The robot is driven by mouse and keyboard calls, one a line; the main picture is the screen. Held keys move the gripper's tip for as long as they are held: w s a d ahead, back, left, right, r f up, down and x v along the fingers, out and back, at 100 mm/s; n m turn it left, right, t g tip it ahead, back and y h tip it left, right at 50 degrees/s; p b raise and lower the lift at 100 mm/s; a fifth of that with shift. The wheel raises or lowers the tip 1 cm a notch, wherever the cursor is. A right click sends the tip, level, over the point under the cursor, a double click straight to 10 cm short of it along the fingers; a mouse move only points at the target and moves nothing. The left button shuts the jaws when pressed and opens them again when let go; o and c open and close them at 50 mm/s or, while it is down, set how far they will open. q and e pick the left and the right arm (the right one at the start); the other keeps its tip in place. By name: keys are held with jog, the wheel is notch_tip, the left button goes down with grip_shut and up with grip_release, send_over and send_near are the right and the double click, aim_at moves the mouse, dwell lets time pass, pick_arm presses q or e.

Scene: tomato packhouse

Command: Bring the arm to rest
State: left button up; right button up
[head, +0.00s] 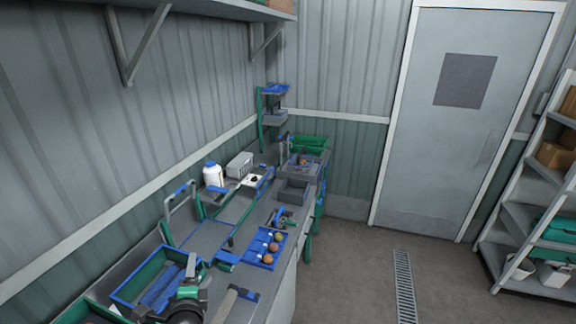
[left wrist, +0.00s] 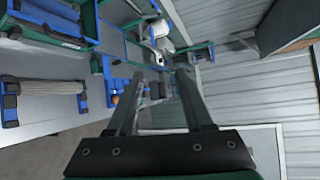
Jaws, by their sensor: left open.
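My left gripper (head: 191,266) is at the lower left of the head view, above the worktop and over a green crate with a blue rim (head: 118,299). In the left wrist view its two dark fingers (left wrist: 160,78) stand apart with nothing held between them. My right gripper does not show in either view.
A blue tray (head: 252,260) with several round fruits lies on the bench to the right. A white bottle (head: 213,176), a grey bin (head: 292,191) and green crates (head: 309,143) stand farther back. A wall shelf (head: 215,8) runs overhead. The floor by the drain (head: 403,285) is clear.

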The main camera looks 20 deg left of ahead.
pick_arm(q)
jog(key=d+r+n+t+h+p, duration=0.1)
jog(key=d+r+n+t, duration=0.3)
jog(key=r, duration=1.1)
jog(key=d+r+n+t+h, duration=0.15)
jog(key=d+r+t, duration=0.35)
jog(key=r, duration=1)
jog(key=s+d+r+n+t+h, duration=0.3)
jog(key=s+d+r+h, duration=0.1)
jog(key=s+r, duration=0.3)
jog(key=s+d+r+n+t+h, duration=0.3)
jog(key=s+r, duration=0.4)
jog(key=r, duration=0.3)
jog(key=shift+s+d+r+n+h+p, duration=0.15)
jog(key=shift+s+d+n+h+p, duration=0.25)
jog(key=shift+d+n+h, duration=0.55)
